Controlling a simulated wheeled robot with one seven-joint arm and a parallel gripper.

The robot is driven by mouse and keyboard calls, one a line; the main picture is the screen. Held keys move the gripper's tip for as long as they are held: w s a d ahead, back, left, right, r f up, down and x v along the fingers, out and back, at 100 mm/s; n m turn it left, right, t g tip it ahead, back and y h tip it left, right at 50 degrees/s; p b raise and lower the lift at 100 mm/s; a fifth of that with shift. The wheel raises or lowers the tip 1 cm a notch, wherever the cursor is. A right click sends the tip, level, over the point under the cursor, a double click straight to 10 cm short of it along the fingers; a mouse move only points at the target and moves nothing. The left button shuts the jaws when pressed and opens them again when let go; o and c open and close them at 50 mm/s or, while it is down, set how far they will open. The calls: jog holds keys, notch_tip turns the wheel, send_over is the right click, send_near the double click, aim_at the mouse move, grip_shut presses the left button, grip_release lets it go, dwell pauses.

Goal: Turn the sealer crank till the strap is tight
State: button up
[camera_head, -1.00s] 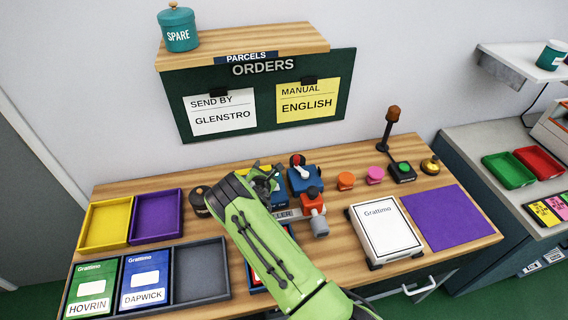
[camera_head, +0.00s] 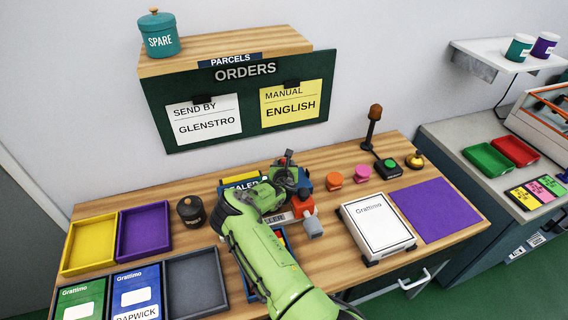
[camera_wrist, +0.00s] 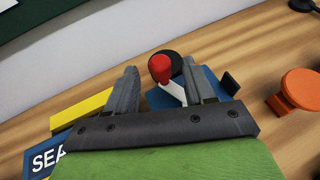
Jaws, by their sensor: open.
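The sealer (camera_head: 303,205) is a blue and red machine on the wooden bench, with a blue sign (camera_head: 241,183) beside it. In the wrist view its crank shows as a white arm (camera_wrist: 174,91) with a red knob (camera_wrist: 160,66), in front of a black round part. My gripper (camera_wrist: 159,68) is open over the sealer, one finger on each side of the red knob. The knob lies closer to the right finger; I cannot tell if they touch. In the head view my gripper (camera_head: 289,167) hides the crank. I cannot make out the strap.
An orange button (camera_head: 334,180), a pink button and a green-button box with a lamp post (camera_head: 374,125) stand right of the sealer. A dark pot (camera_head: 191,211) and trays stand left. A white Grattimo box (camera_head: 377,227) and purple mat (camera_head: 437,212) lie front right.

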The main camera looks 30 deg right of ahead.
aim_at(284, 162)
jog(key=shift+x, duration=1.9)
jog(key=shift+b, duration=0.4)
jog(key=c, duration=1)
